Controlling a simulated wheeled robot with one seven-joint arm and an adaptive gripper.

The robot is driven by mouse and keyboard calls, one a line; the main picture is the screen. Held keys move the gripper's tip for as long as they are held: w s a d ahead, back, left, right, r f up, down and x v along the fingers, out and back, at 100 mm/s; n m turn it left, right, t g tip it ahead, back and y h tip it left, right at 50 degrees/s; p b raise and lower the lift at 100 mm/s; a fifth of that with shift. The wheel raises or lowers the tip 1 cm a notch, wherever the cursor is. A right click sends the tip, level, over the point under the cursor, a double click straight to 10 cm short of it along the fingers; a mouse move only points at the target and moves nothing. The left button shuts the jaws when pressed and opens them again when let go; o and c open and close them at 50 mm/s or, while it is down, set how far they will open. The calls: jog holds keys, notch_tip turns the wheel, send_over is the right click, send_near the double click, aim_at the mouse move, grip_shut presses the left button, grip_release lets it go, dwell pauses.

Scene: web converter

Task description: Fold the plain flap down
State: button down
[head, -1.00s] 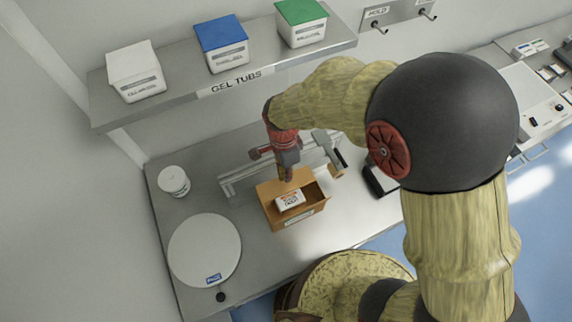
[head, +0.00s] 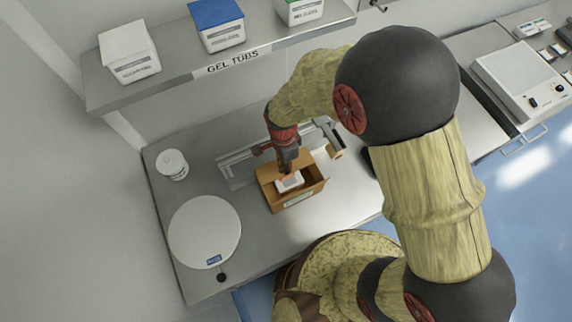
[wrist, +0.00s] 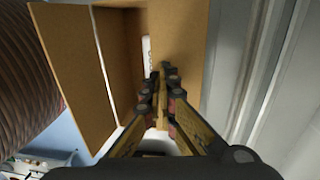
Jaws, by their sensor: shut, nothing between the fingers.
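An open brown cardboard box (head: 293,200) stands on the steel bench, with a white label on its front side. A white packet (head: 290,184) lies inside it, partly hidden by my gripper. My gripper (head: 287,170) is shut and empty, pointing down at the back part of the box opening. In the wrist view my gripper (wrist: 159,85) has its fingertips close together beside a brown cardboard panel (wrist: 185,55). Another raised brown panel (wrist: 75,75) stands at the left of that view. I cannot tell which panel is the plain flap, or whether the fingers touch cardboard.
A metal rail frame (head: 235,165) with a tape dispenser (head: 333,145) stands behind the box. A round white plate (head: 204,232) and a white tub (head: 173,164) are to the left. A shelf (head: 215,75) with lidded tubs hangs above the bench.

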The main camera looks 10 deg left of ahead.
jog(key=shift+s+d+f, duration=0.15)
jog(key=shift+s+f, duration=0.1)
jog(key=shift+f, duration=0.15)
